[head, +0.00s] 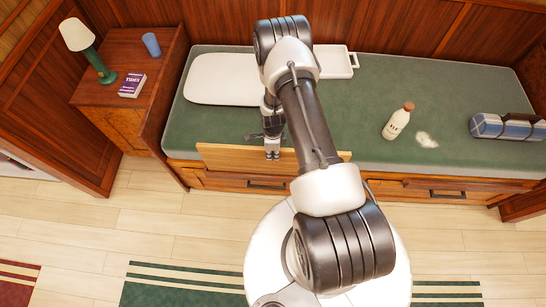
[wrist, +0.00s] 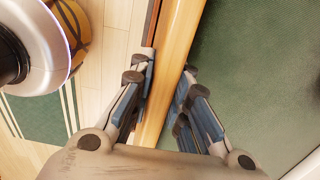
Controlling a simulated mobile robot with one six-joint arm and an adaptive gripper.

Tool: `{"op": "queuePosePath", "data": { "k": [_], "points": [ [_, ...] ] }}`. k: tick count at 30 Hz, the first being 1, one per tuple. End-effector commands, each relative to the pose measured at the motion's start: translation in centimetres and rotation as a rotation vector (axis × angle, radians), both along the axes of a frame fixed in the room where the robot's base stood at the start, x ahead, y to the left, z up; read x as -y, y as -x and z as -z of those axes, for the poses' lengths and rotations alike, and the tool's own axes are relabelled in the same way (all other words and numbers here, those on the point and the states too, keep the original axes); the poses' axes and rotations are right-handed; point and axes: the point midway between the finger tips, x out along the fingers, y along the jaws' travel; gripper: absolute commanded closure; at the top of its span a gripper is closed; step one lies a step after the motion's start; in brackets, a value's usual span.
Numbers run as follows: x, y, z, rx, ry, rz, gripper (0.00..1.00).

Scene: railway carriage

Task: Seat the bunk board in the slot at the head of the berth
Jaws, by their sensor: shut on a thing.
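The bunk board (head: 225,156) is a long, light wooden plank along the front edge of the green berth (head: 350,120). My gripper (head: 272,150) is shut on its upper edge, left of the board's middle. In the wrist view, the board (wrist: 178,45) runs between the fingers of my gripper (wrist: 165,85), with the green mattress on its right and the floor on its left. The board's left end is close to the dark wooden panel at the berth's left end, with a gap between. My arm covers part of its right side. I cannot make out the slot.
A white pillow (head: 220,82) and a white tray (head: 340,62) lie at the back of the berth. A bottle (head: 396,122), a pale spill or scrap (head: 427,140) and a rolled plaid blanket (head: 505,127) are on its right. A cabinet (head: 120,95) stands left, bearing a lamp, book and cup.

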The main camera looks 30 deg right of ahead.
Motion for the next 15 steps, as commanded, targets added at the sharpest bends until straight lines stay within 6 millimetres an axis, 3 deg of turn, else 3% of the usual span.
{"op": "queuePosePath", "data": {
  "k": [7, 15],
  "points": [
    [0.0, 0.0, 3.4, 0.000, 0.000, 0.000, 1.00],
    [0.0, -0.1, 3.6, 0.002, 0.001, 0.000, 1.00]
  ]
}}
